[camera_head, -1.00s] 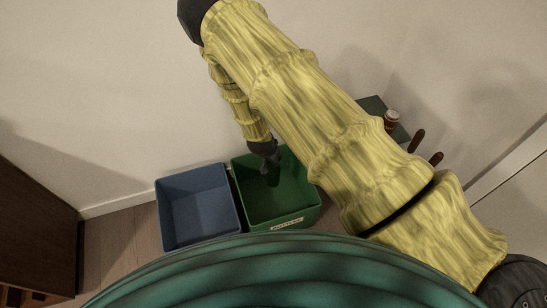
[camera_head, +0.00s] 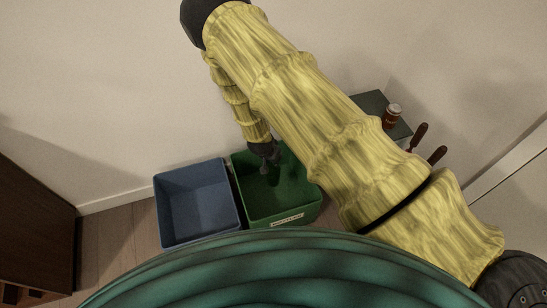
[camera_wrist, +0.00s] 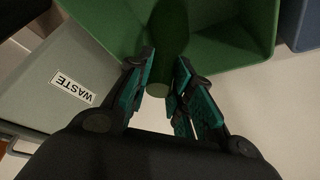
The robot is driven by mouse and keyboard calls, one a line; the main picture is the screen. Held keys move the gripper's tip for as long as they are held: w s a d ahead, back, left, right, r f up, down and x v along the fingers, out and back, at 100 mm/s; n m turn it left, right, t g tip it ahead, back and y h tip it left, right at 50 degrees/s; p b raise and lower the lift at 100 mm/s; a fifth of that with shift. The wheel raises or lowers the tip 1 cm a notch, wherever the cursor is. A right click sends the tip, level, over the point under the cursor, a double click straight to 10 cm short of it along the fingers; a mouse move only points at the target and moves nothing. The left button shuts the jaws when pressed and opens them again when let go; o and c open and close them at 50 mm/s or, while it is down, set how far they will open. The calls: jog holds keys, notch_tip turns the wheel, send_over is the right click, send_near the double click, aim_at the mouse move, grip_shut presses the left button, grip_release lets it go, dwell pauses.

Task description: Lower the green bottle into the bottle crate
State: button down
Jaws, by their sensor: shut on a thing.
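The green bottle (camera_wrist: 159,89) is between the fingers of my gripper (camera_wrist: 164,62) in the wrist view, with its round end toward the camera and its body running away into the crate's opening. My gripper is shut on it. The bottle crate is the green box with a label on its front (camera_head: 288,218); it also shows at the top of the wrist view (camera_wrist: 235,35). In the head view my gripper (camera_head: 270,164) is over the crate's opening near its back. The bottle is dark against the green there, and its lower end cannot be made out.
A blue crate (camera_head: 193,205) stands directly left of the green one. A grey bin labelled WASTE (camera_wrist: 50,105) is beside the green crate in the wrist view. A small dark stand with a brown jar (camera_head: 392,115) is at the right, by the wall.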

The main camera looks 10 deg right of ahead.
aim_at(273, 179)
jog(key=shift+f+b, duration=4.1)
jog(key=shift+f, duration=2.35)
jog(key=shift+f+b, duration=1.5)
jog(key=shift+f, duration=0.7)
